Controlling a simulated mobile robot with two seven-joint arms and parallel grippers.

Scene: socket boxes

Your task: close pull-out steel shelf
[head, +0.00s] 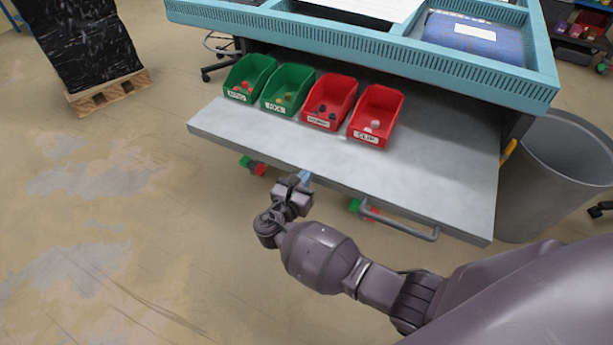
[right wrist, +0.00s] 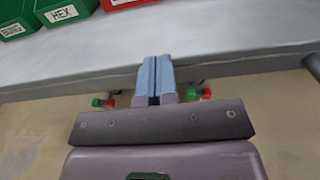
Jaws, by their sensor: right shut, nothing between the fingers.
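The pull-out steel shelf (head: 440,165) sticks out from under the teal workbench (head: 362,35). Its handle (head: 400,224) is a grey bar on the front edge, toward the right. My right gripper (head: 304,177) is at the shelf's front edge, left of the handle. In the right wrist view its two blue fingers (right wrist: 155,80) are together, with nothing between them, and overlap the front edge of the shelf (right wrist: 225,65). I cannot tell whether they touch it. My left gripper is not in view.
Two green bins (head: 249,78) (head: 287,90) and two red bins (head: 329,101) (head: 376,116) with small parts stand on the shelf. A grey trash can (head: 560,170) stands to the right. A pallet (head: 108,92) lies at the far left. The floor at left is clear.

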